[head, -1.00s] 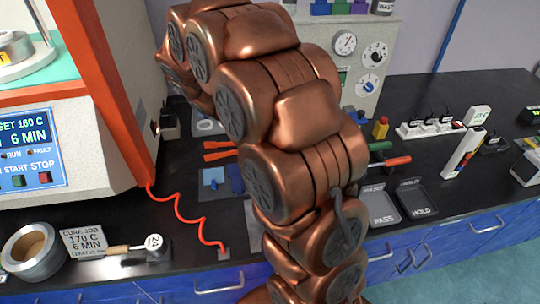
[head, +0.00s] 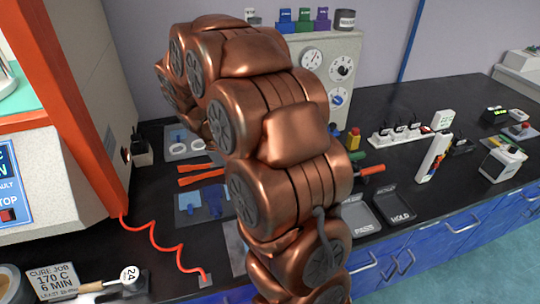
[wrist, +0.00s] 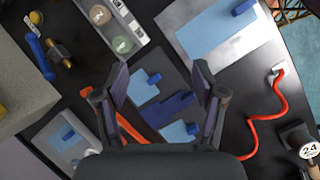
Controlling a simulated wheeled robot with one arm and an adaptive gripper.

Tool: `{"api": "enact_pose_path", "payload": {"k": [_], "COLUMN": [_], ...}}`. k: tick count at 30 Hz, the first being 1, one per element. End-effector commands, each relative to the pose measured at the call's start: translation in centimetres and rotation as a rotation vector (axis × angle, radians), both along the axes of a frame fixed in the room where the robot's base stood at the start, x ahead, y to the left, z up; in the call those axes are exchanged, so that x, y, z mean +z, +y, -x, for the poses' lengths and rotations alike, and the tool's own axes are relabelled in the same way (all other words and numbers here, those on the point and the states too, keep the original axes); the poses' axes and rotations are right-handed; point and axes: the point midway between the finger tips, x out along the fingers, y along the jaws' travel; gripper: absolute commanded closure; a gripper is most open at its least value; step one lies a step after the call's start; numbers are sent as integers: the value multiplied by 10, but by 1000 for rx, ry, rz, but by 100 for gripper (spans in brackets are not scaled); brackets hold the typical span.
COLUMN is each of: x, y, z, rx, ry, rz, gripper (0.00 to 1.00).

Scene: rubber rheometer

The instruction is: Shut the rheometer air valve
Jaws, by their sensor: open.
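In the wrist view, a blue lever (wrist: 39,48) lies at the upper left beside a small brass-coloured fitting (wrist: 59,53). They look like the air valve, next to a grey housing. The lever and fitting run roughly side by side; I cannot tell how they join. In the head view my arm hides most of that spot. My gripper (wrist: 158,70) is open and empty, its fingers above a dark mat (wrist: 151,70) with blue pieces. The valve is well to the left of the fingers in that view. The head view hides the gripper behind my arm.
The gauge panel (head: 320,50) stands at the back, near a yellow button box (head: 353,138). Orange tongs (head: 200,170) and a red coiled hose (head: 165,240) lie left of my arm. Trays (head: 395,204) lie right of it. The right bench top (head: 455,100) has free room.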

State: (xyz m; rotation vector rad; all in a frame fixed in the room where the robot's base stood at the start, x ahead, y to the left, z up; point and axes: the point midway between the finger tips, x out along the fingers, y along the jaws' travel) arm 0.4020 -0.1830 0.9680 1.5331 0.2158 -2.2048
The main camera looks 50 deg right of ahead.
Motion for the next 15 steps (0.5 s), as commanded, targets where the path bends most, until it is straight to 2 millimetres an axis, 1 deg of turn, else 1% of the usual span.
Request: {"api": "enact_pose_path", "payload": {"k": [1, 3, 5, 8, 11, 15], "x": [-12, -21, -27, -34, -38, -36], "y": [-11, -25, -39, -69, -106, -165], "z": [-8, -20, -31, -47, -59, -67], "rx": [-42, -88, -129, -203, -278, -377], "ry": [-46, -113, -177, -290, -410, -575], "rz": [-49, -110, -155, -214, -255, -271], "gripper": [30, 30, 30, 30, 30, 30]}}
